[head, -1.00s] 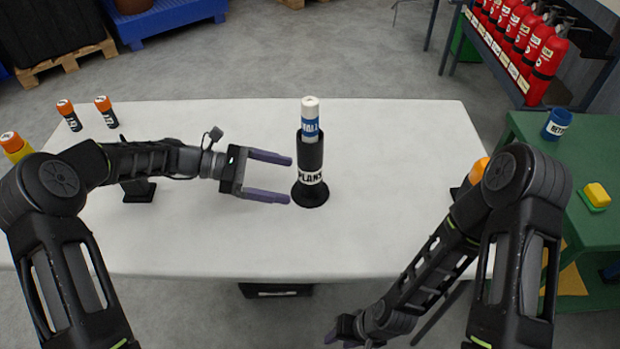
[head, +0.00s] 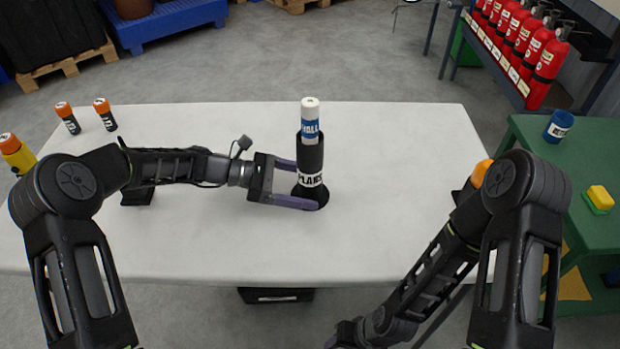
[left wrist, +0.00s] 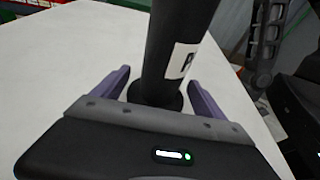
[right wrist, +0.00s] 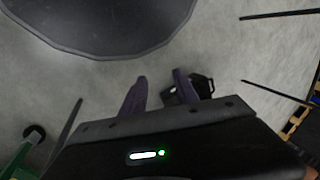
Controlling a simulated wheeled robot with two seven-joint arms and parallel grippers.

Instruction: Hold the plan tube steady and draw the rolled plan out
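The black plan tube (head: 311,155), with a white PLANS label, stands upright on its round base on the white table. The rolled plan (head: 310,118), white with a blue band, sticks up out of its top. My left gripper (head: 306,186) is open with its two purple fingers on either side of the tube's lower part. The left wrist view shows the tube (left wrist: 175,50) between the spread fingers, with gaps visible beside it. My right gripper (right wrist: 156,85) is low in front of the table, its fingers apart and empty over the floor.
The white table (head: 400,160) is clear around the tube. Orange-capped cylinders (head: 104,112) stand at its back left. A green table (head: 560,190) at right carries a blue cup (head: 558,125) and a yellow block (head: 600,198). Red extinguishers (head: 545,65) line a rack at back right.

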